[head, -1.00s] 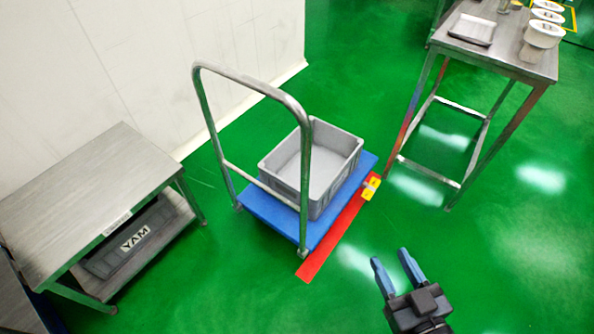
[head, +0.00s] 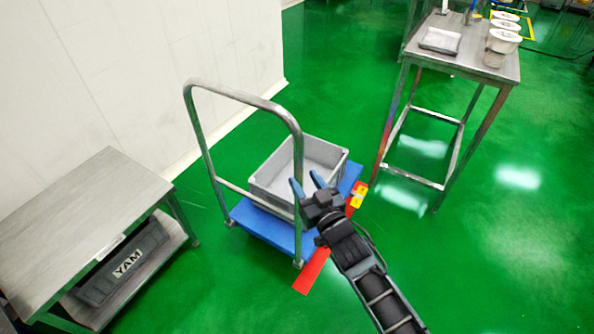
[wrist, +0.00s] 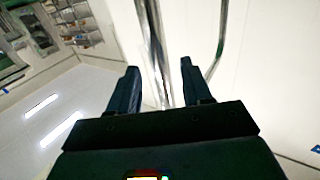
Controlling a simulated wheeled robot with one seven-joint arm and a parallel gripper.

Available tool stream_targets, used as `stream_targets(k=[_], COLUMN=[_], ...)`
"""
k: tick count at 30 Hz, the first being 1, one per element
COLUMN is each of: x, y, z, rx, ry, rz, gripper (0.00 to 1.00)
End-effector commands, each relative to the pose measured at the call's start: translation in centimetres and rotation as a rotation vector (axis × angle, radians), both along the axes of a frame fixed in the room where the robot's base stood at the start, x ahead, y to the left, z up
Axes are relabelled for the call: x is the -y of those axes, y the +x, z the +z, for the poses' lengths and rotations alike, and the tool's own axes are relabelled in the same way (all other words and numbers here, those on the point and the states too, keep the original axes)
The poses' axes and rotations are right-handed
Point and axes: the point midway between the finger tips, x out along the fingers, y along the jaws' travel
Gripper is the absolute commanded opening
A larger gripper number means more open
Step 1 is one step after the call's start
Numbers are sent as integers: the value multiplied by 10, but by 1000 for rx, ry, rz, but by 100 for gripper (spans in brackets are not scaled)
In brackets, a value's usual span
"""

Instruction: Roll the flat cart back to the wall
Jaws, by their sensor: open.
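The flat cart has a blue deck (head: 268,228) and a tall silver tube handle (head: 243,96) at its left end. A grey open crate (head: 262,184) sits on the deck. The cart stands on the green floor, apart from the white wall. My gripper (head: 306,184) is open and empty, and in the head view it overlaps the crate and the right handle post. Whether it touches either is not clear. In the wrist view my gripper's two fingers (wrist: 160,88) are spread, with a silver tube (wrist: 156,50) showing beyond and between them.
A red floor strip (head: 312,272) with a yellow piece (head: 358,192) lies along the cart's right side. A steel table (head: 80,215) with a dark YAM bin (head: 122,262) stands at left. Another steel table (head: 470,58) with white tubs stands at right. The white wall (head: 130,70) is behind.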

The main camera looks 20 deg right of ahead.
Motion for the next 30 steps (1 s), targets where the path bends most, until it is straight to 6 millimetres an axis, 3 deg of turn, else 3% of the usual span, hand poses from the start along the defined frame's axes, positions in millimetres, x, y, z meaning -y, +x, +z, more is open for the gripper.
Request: stream_targets(k=[3,9,21,30], x=[0,-1,-2,-2], y=[19,39,45,45], z=[1,0,0,0], rx=[2,1,0,0], ry=[1,0,0,0], rz=[-1,0,0,0], gripper=[49,49,48,19])
